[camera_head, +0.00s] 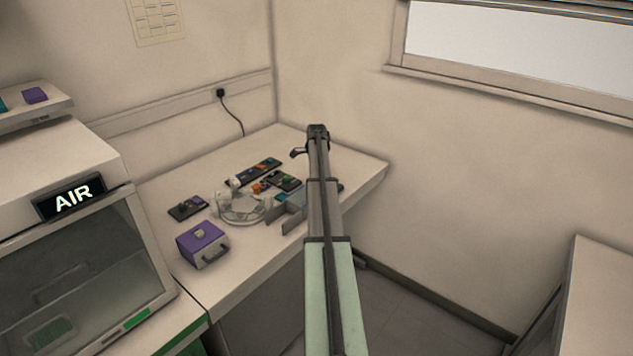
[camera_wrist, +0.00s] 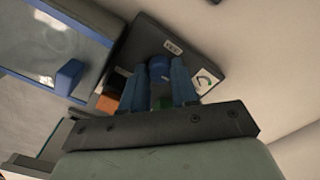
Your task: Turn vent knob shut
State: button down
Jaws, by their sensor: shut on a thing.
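In the wrist view, a blue knob (camera_wrist: 159,69) stands on a dark panel (camera_wrist: 150,38). My gripper (camera_wrist: 160,74) has its two blue fingers on either side of the knob, shut on it. A white label (camera_wrist: 173,46) sits beside the knob, too small to read surely. A white sticker with a curved green and dark mark (camera_wrist: 205,80) lies near the right finger.
The bench (camera_head: 335,160) holds a purple box (camera_head: 203,244), a clear round dish (camera_head: 241,207), grey upright plates (camera_head: 292,216) and several small dark panels. A cabinet with an AIR sign (camera_head: 72,196) stands left. In the wrist view, orange and green parts are close to my fingers.

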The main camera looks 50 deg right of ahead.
jog(key=c, duration=0.9)
grip_release()
jog(key=shift+o, duration=0.2)
notch_tip(320, 180, up, 14)
jog(key=shift+f, duration=0.1)
